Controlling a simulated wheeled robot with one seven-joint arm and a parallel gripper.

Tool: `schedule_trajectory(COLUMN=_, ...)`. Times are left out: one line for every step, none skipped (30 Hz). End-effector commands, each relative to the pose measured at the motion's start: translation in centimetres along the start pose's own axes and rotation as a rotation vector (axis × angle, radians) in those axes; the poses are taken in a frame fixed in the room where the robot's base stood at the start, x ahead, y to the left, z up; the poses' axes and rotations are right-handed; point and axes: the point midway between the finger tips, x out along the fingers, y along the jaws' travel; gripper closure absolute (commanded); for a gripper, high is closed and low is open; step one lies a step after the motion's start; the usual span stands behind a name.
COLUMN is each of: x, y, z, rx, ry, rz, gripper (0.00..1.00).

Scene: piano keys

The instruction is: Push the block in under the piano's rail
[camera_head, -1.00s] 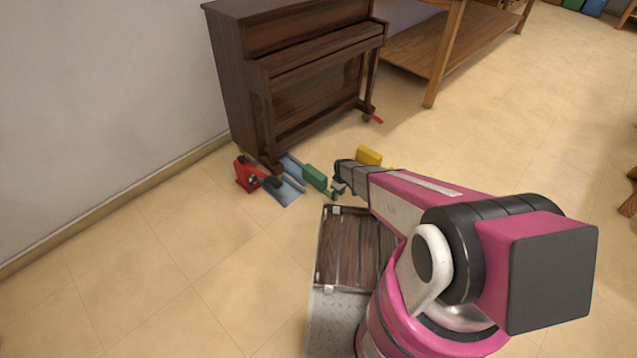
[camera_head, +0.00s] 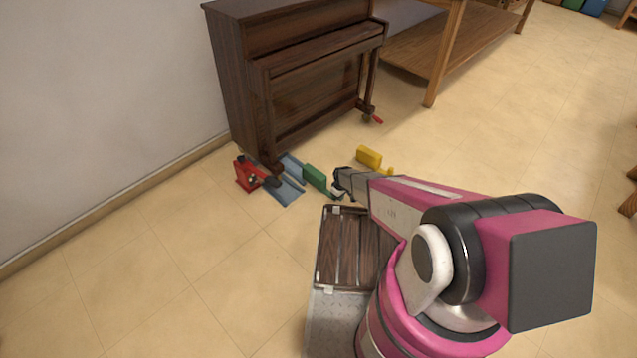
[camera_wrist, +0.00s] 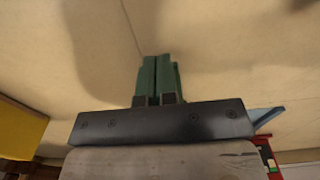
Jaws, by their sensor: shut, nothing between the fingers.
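A green block (camera_head: 314,176) stands on the floor in front of the piano's near left foot. A thin green part sticks out from its near right end. The dark brown upright piano (camera_head: 308,75) stands against the wall, with its low rail on the left side. My gripper (camera_head: 339,191) is shut and empty, low at the right end of the green block. In the wrist view my fingertips (camera_wrist: 154,100) sit close together at the base of the green block (camera_wrist: 160,74). I cannot tell whether they touch it.
A red jack (camera_head: 246,175) stands left of the piano's foot. A wooden table (camera_head: 437,62) is behind. Floor at the left is clear.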

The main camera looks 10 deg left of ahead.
Motion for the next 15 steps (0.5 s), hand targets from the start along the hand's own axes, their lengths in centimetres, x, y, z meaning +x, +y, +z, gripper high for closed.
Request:
schedule_trajectory(x=0.80, y=-0.25, z=0.31, rx=0.000, ry=-0.004, rz=-0.003, gripper=1.00)
schedule_trajectory(x=0.94, y=-0.28, z=0.35, rx=0.000, ry=-0.004, rz=-0.003, gripper=1.00)
schedule_trajectory(x=1.08, y=-0.31, z=0.40, rx=0.000, ry=-0.004, rz=-0.004, gripper=1.00)
schedule_trajectory(x=1.15, y=-0.35, z=0.44, rx=0.000, ry=-0.005, rz=-0.004, gripper=1.00)
schedule_trajectory(x=1.20, y=-0.38, z=0.49, rx=0.001, ry=-0.005, rz=-0.004, gripper=1.00)
schedule_trajectory(x=1.24, y=-0.42, z=0.54, rx=0.001, ry=-0.005, rz=-0.005, gripper=1.00)
schedule_trajectory(x=1.26, y=-0.45, z=0.59, rx=0.001, ry=-0.006, rz=-0.005, gripper=1.00)
schedule_trajectory(x=1.29, y=-0.48, z=0.62, rx=0.001, ry=-0.006, rz=-0.005, gripper=1.00)
schedule_trajectory(x=1.32, y=-0.51, z=0.66, rx=0.001, ry=-0.007, rz=-0.005, gripper=1.00)
schedule_trajectory(x=1.33, y=-0.51, z=0.67, rx=0.001, ry=-0.007, rz=-0.006, gripper=1.00)
schedule_trajectory(x=1.33, y=-0.51, z=0.67, rx=0.001, ry=-0.007, rz=-0.006, gripper=1.00)
schedule_trajectory(x=1.33, y=-0.51, z=0.65, rx=0.000, ry=-0.007, rz=-0.006, gripper=1.00)
schedule_trajectory(x=1.34, y=-0.51, z=0.59, rx=0.000, ry=-0.007, rz=-0.006, gripper=1.00)
schedule_trajectory(x=1.35, y=-0.50, z=0.49, rx=0.000, ry=-0.007, rz=-0.006, gripper=1.00)
schedule_trajectory(x=1.37, y=-0.49, z=0.29, rx=0.000, ry=-0.007, rz=-0.006, gripper=1.00)
